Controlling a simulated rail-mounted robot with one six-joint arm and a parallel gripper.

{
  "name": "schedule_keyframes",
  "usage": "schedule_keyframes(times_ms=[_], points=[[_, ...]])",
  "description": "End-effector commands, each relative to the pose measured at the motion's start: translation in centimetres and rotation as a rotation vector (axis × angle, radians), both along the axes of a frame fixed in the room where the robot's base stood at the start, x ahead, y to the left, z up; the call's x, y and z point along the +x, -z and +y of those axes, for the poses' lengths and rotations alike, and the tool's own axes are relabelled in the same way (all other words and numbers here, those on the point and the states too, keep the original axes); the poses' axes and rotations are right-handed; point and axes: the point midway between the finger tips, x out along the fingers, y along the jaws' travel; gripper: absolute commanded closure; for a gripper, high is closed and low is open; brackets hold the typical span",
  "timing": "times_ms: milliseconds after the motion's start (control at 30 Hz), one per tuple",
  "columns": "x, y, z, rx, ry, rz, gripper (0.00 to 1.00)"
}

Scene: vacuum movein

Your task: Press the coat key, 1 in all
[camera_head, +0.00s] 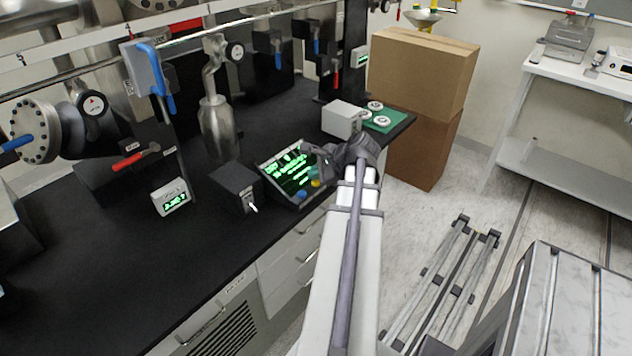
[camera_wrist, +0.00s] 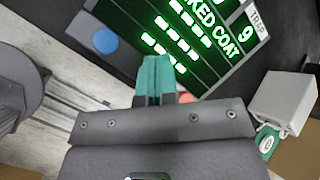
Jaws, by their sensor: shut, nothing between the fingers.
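The control panel (camera_head: 288,170) stands tilted on the black bench in the head view, with bright green text on its dark screen. A blue key (camera_head: 302,193) and a yellow key (camera_head: 315,183) show on its lower edge. In the wrist view, the screen (camera_wrist: 185,35) carries the word "COAT", and the blue key (camera_wrist: 104,40) lies left of my fingers. A red key (camera_wrist: 186,98) shows partly behind them. My gripper (camera_wrist: 158,62) is shut and empty, its teal fingertips over the panel's key edge. I cannot tell whether they touch it. No key label is legible.
A dark box with a small toggle (camera_head: 237,185) stands just left of the panel. A small readout (camera_head: 171,197) stands farther left. A white box (camera_head: 342,119) and a green mat (camera_head: 383,125) with white round parts lie behind. Cardboard boxes (camera_head: 425,70) stand beyond the bench end.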

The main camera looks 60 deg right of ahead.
Motion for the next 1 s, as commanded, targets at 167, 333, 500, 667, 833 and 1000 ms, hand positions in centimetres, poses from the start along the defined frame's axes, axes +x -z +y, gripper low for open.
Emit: schedule_keyframes(times_ms=[167, 333, 500, 667, 833, 1000], points=[[0.00, 0.30, 0.00, 0.000, 0.000, 0.000, 1.00], [0.00, 0.50, 0.01, 0.000, 0.000, 0.000, 1.00], [0.00, 0.71, 0.00, 0.000, 0.000, 0.000, 1.00], [0.00, 0.91, 0.00, 0.000, 0.000, 0.000, 1.00], [0.00, 0.83, 0.00, 0.000, 0.000, 0.000, 1.00], [0.00, 0.59, 0.00, 0.000, 0.000, 0.000, 1.00]])
